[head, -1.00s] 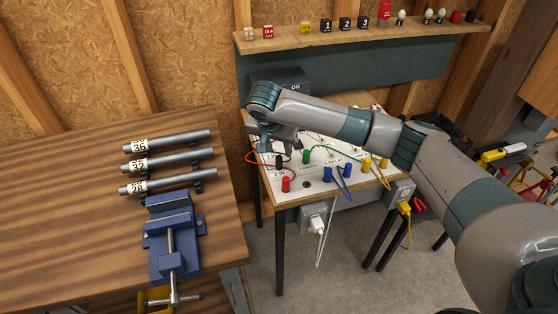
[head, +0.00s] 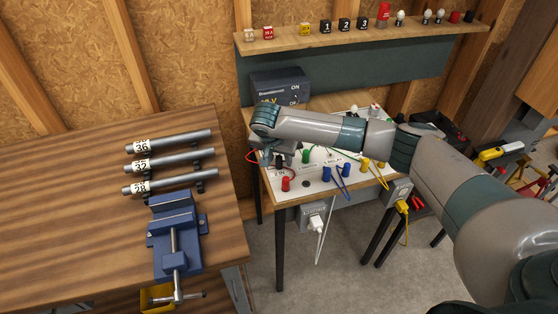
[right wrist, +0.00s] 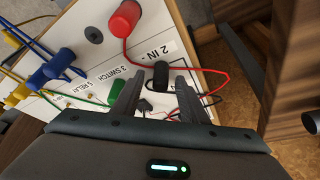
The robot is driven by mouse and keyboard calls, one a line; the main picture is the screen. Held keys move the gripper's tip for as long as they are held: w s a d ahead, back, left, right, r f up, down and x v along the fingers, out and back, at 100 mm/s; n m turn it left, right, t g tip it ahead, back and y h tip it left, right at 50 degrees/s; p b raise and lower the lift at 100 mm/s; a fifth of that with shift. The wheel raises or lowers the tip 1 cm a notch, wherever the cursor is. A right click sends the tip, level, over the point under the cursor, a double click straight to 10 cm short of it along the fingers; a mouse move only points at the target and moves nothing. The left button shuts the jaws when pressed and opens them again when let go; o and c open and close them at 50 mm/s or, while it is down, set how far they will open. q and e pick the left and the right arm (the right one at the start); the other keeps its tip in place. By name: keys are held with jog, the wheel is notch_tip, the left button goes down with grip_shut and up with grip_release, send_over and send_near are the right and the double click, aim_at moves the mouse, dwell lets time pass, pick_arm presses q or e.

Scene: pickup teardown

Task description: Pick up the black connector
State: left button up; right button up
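The black connector (right wrist: 161,76) stands on the white circuit panel (right wrist: 170,38), beside the "2 IN -" label, in the right wrist view. My right gripper (right wrist: 158,80) is open, with one finger on each side of the connector near the fingertips. A gap shows on both sides, so it is not gripped. In the head view the right gripper (head: 269,155) is low over the panel's left end, mostly hidden under my wrist, and the connector is hard to tell from the dark fingers. My left gripper is not in view.
A red connector (right wrist: 124,18) and a green connector (right wrist: 117,91) stand nearby, with a red wire (right wrist: 205,71) looping close to my right finger. A power supply box (head: 280,84) stands behind. The wooden bench (head: 70,210) with pipes and a blue vise (head: 174,235) is at left.

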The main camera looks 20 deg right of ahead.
aim_at(279, 156)
grip_shut()
jog(key=shift+r, duration=0.15)
dwell(0.4)
jog(key=shift+r+b, duration=0.45)
jog(key=shift+r, duration=0.2)
notch_tip(279, 156, up, 3)
jog(key=shift+f+b, duration=0.2)
jog(key=shift+b, duration=0.4)
jog(key=s+d+r+b, duration=0.2)
jog(key=s+d+r, duration=0.5)
jog(key=s, duration=0.2)
jog(key=shift+d+b, duration=0.25)
jog(key=shift+b, duration=0.15)
